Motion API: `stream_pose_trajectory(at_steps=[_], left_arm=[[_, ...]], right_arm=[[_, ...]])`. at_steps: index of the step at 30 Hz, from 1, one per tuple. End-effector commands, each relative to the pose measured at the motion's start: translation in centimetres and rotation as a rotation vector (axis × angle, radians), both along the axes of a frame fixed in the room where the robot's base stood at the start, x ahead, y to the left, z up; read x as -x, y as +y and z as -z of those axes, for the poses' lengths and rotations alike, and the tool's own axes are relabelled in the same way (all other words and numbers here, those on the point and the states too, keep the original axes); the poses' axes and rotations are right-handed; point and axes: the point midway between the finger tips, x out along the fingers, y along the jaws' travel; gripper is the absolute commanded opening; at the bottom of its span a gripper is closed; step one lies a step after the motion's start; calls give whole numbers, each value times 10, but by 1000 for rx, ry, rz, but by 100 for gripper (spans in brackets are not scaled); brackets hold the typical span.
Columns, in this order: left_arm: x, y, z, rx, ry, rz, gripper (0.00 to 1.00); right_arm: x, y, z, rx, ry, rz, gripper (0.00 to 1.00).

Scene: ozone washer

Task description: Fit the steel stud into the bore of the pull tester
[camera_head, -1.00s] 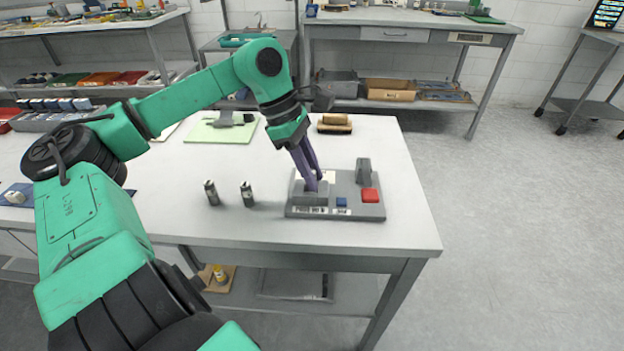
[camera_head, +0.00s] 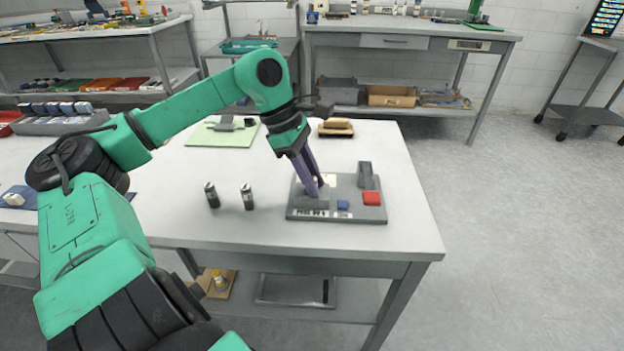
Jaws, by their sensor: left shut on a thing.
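The pull tester (camera_head: 357,214) is a grey plate on the white table, with a raised block at its left, an upright grey post at the back right, a red button and a small blue button. My left gripper (camera_head: 317,192) points down over the left part of the tester. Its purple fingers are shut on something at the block. The steel stud is hidden between or below the fingers, and I cannot tell how deep it sits. Two small dark and silver cylinders (camera_head: 212,196) (camera_head: 247,197) stand upright left of the tester. My right gripper is not in view.
A green mat (camera_head: 222,137) with a grey device lies at the back of the table (camera_head: 170,220). A brown brush-like block (camera_head: 336,128) lies behind the tester. The table's right side and front strip are clear. A lower shelf holds a tray and a yellow bottle.

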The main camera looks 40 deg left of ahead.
Motion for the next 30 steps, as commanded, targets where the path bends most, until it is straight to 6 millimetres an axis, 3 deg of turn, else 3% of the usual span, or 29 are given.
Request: stream_pose_trajectory(at_steps=[1, 6, 7, 9, 19, 23, 30], left_arm=[[4, 0, 13, -5, 28, 4, 0], [5, -1, 14, -6, 32, 6, 0], [5, -1, 15, -6, 32, 6, 37], [5, -1, 15, -7, 33, 6, 56], [5, -1, 11, -6, 33, 7, 56], [6, -1, -3, -7, 34, 9, 56], [14, 27, -72, -7, 22, 1, 56]], right_arm=[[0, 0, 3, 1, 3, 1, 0], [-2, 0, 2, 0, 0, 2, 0], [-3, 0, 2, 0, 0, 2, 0], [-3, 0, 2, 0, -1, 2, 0], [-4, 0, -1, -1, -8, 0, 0], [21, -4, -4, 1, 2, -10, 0], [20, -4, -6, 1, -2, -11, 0]])
